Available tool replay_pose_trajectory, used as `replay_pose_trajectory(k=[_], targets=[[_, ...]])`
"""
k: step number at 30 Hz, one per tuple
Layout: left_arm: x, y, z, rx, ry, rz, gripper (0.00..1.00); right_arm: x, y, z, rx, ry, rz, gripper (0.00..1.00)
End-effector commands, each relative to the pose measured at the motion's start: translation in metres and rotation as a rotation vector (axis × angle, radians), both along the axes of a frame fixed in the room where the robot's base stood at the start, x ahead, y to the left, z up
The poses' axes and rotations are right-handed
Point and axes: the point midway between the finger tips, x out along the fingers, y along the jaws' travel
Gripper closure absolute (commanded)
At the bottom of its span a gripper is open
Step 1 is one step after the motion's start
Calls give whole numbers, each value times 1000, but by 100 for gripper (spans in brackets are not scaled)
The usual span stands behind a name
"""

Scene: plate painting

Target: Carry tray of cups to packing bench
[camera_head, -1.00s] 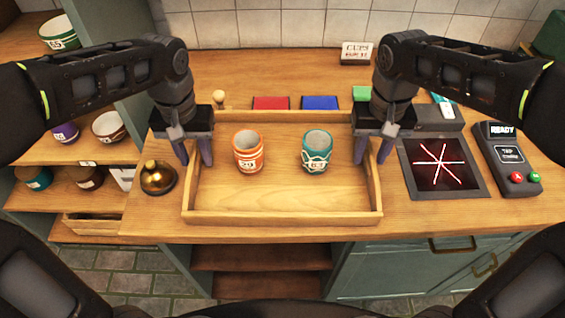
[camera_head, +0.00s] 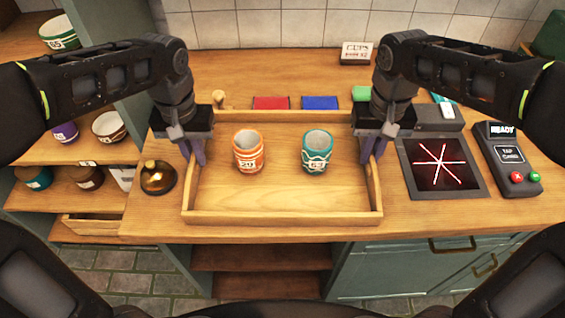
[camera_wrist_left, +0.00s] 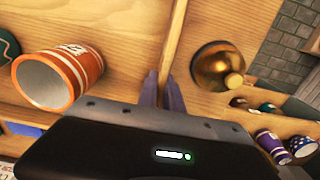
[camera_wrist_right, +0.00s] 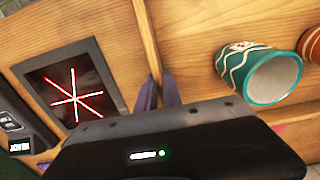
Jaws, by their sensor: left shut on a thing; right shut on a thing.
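A wooden tray (camera_head: 280,217) lies on the wooden counter in the head view. An orange striped cup (camera_head: 248,153) and a teal cup with white lines (camera_head: 317,153) stand upright inside it, apart from each other. My left gripper (camera_head: 196,155) is shut on the tray's left wall, which also shows between its fingers in the left wrist view (camera_wrist_left: 174,45). My right gripper (camera_head: 371,153) is shut on the tray's right wall, seen also in the right wrist view (camera_wrist_right: 147,40). The orange cup shows in the left wrist view (camera_wrist_left: 75,75); the teal cup shows in the right (camera_wrist_right: 255,70).
A brass bell (camera_head: 158,178) stands just left of the tray. A dark panel with a lit star pattern (camera_head: 441,165) and a card reader (camera_head: 508,160) lie to the right. Red (camera_head: 271,103) and blue (camera_head: 320,103) pads lie behind. Shelves with cups stand left.

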Motion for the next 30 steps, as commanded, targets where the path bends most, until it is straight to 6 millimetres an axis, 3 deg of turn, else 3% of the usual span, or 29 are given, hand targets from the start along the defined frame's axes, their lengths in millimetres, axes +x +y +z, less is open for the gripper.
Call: replay_pose_trajectory(k=[22,30], targets=[[0,0,0,0,-1,0,100,0,0,0,0,0,0,100],[1,0,9,-1,-3,0,100,1,0,9,1,-2,0,100]])
